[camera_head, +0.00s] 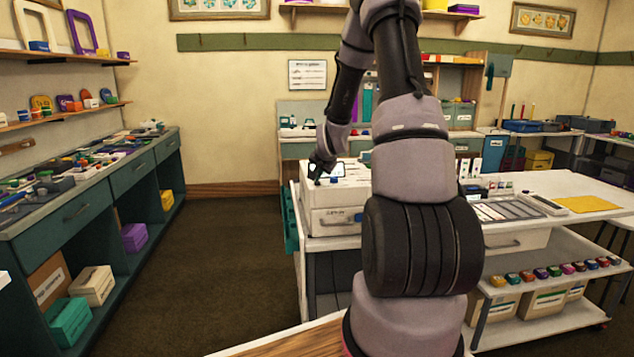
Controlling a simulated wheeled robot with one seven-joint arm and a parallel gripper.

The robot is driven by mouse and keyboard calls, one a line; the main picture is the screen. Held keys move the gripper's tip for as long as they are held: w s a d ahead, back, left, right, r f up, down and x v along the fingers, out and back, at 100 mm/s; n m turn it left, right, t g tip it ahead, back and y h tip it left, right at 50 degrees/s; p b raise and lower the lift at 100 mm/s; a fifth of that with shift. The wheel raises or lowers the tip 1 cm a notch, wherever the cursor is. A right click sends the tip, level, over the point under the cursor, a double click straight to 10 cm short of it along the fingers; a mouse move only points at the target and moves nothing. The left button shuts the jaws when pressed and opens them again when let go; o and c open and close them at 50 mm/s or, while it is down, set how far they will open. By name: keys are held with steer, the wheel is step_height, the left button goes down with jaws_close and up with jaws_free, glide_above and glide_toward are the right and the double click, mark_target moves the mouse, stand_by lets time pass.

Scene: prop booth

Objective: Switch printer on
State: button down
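A white boxy machine (332,221), which looks like the printer, stands on the left end of the white workbench. My arm crosses the middle of the view and hides the machine's right side.
A teal cabinet (95,205) lines the left wall. The brown floor (220,250) between them is clear.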

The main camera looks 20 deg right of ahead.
mark_target(317, 186)
steer(key=shift+a+r, duration=0.1)
steer(key=shift+r, duration=3.15)
steer(key=s+a+r+n, duration=0.2)
steer(key=s+a+r, duration=0.45)
steer(key=r, duration=0.25)
steer(key=s+a+r+n+y, duration=0.1)
steer(key=s+a+r, duration=0.2)
steer(key=s, duration=0.6)
steer(key=s+a+r+n+g+y, duration=0.1)
steer(key=s+a+r+n, duration=0.1)
steer(key=s, duration=0.8)
steer(key=s+a+r+n+y, duration=0.1)
steer(key=s+a+r, duration=0.3)
steer(key=s, duration=0.6)
steer(key=shift+s+a+r+n+g+y, duration=0.15)
steer(key=shift+a+r+n+g+y, duration=0.25)
steer(key=shift+a, duration=0.7)
